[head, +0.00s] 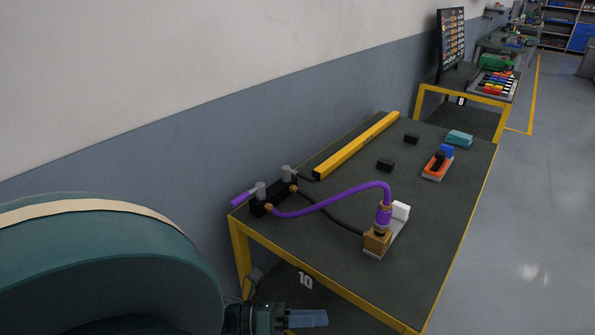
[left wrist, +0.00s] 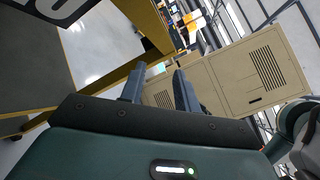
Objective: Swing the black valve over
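On the workbench (head: 340,245), a black block (head: 272,199) with two grey upright knobs and brass fittings sits at the near left corner, joined to a purple hose (head: 335,200). Further right, an orange base (head: 435,173) carries a black handle-like part (head: 438,160). I cannot tell for sure which of these is the black valve. My left gripper (head: 318,318) is below and in front of the bench's near edge, apart from everything on it. In the left wrist view its two fingers (left wrist: 158,88) are apart with nothing between them. My right gripper is not in view.
The purple hose arches to a brass block (head: 377,242) on a pale plate beside a white block (head: 401,210). A yellow bar (head: 357,147) runs along the wall side. Small black blocks (head: 386,165) and a teal block (head: 459,138) lie further back. The bench's near right is clear.

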